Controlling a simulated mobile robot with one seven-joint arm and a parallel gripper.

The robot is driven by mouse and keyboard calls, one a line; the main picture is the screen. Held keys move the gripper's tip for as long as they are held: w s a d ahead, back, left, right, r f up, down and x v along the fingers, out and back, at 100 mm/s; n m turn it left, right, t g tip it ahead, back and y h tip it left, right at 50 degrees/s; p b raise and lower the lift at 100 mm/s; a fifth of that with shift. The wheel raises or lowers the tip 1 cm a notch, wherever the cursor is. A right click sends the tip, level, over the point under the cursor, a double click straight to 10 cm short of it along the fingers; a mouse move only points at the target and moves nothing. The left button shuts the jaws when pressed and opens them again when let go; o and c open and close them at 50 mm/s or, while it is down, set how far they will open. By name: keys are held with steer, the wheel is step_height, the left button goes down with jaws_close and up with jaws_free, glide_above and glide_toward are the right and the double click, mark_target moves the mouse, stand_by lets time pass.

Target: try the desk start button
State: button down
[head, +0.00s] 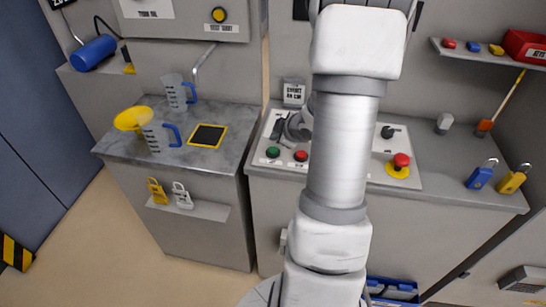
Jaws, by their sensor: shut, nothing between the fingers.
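The green button (273,152), which looks like the start button, is on the left of the light desk panel (352,172). A red button (301,155) sits just right of it. My gripper (277,130) is shut and empty, above the panel's left part and a little behind the green button in the picture. It appears apart from the button. My arm hides the middle of the panel and part of the gripper's mount.
A red mushroom button (401,160) on yellow and a black switch (388,132) are on the panel's right. Blue (480,175) and yellow (512,180) padlocks lie further right. The left bench (225,150) holds jugs (160,135) and a yellow funnel (131,118).

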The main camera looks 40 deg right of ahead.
mark_target(276, 152)
steer(key=shift+f+b, duration=0.5)
steer(key=shift+f, duration=0.55)
stand_by(1.2)
steer(key=shift+f+b, duration=0.3)
steer(key=shift+f, duration=0.1)
steer(key=shift+f+b, duration=0.4)
steer(key=shift+f, duration=0.15)
stand_by(0.6)
steer(key=shift+r, duration=0.15)
steer(key=shift+r+p, duration=0.8)
steer(key=shift+p, duration=0.15)
step_height(276, 152, up, 5)
steer(key=p, duration=0.5)
steer(key=shift+r, duration=0.1)
